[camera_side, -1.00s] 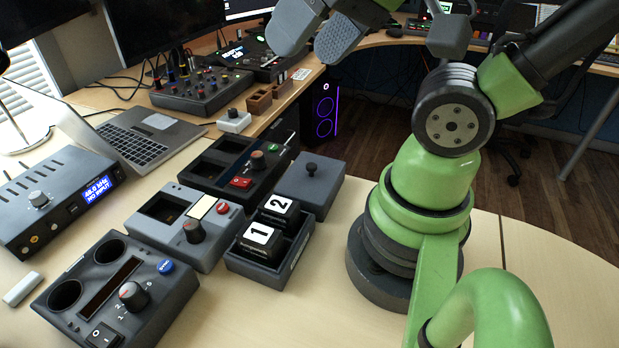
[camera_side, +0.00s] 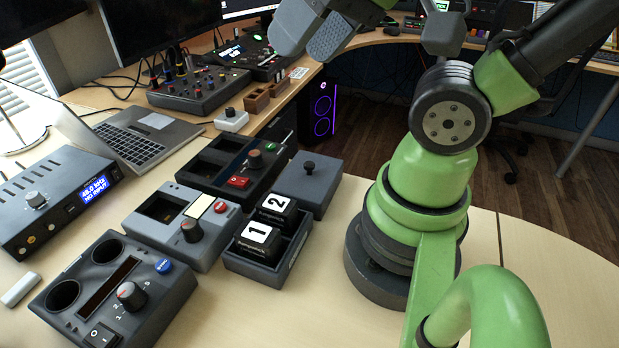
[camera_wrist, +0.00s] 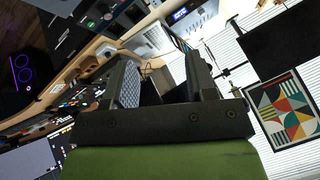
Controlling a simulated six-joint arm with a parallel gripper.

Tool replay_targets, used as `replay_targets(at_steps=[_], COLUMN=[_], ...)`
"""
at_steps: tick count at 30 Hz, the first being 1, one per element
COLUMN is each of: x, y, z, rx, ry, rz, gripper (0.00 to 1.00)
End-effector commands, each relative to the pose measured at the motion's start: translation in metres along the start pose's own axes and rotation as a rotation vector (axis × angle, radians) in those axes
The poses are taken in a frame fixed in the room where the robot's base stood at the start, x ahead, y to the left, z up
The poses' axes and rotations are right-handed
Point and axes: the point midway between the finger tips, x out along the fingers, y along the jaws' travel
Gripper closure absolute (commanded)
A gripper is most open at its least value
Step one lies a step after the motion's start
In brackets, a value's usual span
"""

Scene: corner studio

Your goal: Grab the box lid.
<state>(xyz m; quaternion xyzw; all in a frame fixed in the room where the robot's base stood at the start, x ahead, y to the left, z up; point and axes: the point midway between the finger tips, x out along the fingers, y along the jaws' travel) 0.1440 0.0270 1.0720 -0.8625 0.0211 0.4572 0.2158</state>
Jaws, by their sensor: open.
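The box lid (camera_side: 307,183) is a dark grey square piece with a small round black knob on top. It sits level beside the far end of an open dark grey box (camera_side: 253,270) in the side view. That box holds two black blocks with white faces, marked 1 (camera_side: 257,236) and 2 (camera_side: 276,205). My gripper (camera_side: 305,48) is open and empty, high above and beyond the lid at the top of the side view. In the wrist view its two fingers (camera_wrist: 160,62) stand apart with nothing between them. The lid does not show in the wrist view.
Control boxes with knobs (camera_side: 190,232) (camera_side: 130,297) crowd the table left of the lid. A laptop (camera_side: 135,140) and an audio unit (camera_side: 55,200) stand further left. My green arm base is close on the lid's right. Bare table lies in front.

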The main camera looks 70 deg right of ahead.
Motion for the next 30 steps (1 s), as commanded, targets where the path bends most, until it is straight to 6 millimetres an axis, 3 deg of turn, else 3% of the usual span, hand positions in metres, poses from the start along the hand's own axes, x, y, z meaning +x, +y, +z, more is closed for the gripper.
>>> replay_targets(at_steps=[5, 13, 21, 30], x=[0.020, 0.082, 0.131, 0.153], y=[0.014, 0.078, 0.141, 0.162], z=[-0.013, -0.032, -0.017, -0.001], rx=[0.012, 0.026, 0.037, 0.037], ry=[-0.057, -0.262, -0.464, -0.525], rz=[0.089, 0.299, 0.382, 0.388], gripper=[0.49, 0.49, 0.49, 0.49])
